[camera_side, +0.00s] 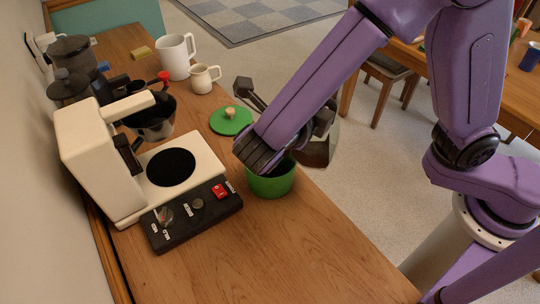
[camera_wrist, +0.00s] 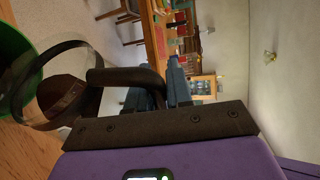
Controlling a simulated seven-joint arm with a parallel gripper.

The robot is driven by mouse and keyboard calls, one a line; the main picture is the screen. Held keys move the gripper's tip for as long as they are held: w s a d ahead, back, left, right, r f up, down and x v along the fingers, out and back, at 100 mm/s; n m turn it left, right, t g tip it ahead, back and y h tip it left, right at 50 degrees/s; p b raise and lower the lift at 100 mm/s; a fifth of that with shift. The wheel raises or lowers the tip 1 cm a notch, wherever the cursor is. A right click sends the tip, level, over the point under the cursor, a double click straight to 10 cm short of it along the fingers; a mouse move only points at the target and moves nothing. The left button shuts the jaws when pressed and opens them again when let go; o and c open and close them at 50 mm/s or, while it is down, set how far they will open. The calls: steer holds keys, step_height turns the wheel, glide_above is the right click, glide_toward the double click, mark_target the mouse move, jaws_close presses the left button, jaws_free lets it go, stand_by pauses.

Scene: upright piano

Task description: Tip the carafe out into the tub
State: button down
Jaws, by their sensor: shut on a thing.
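The carafe (camera_side: 318,152) is glass with a dark handle, partly hidden behind my arm in the side view. It is held tilted above and beside the green tub (camera_side: 270,184). In the wrist view, the carafe's clear rim (camera_wrist: 27,112) overlaps the tub's green edge (camera_wrist: 14,62), and its dark handle (camera_wrist: 128,76) runs to my gripper (camera_wrist: 172,84). My gripper is shut on that handle. A brown patch shows within the carafe; I cannot tell whether it is liquid or the table through glass. The tub's inside is mostly hidden.
A cream coffee maker (camera_side: 92,150) with a black control base stands left of the tub. A green lid (camera_side: 230,121) with a wooden knob lies behind the tub. A white pitcher (camera_side: 176,56) and small mug (camera_side: 204,78) stand farther back. The front wooden surface (camera_side: 300,250) is clear.

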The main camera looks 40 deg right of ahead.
mark_target(337, 123)
steer(key=shift+w+a+r+n+h, duration=0.25)
steer(key=shift+w+a+n, duration=0.15)
steer(key=shift+w+a, duration=0.1)
steer(key=shift+w+a+r+n+h, duration=0.25)
steer(key=shift+w+a+n, duration=0.15)
steer(key=shift+w+a, duration=0.05)
stand_by(0.7)
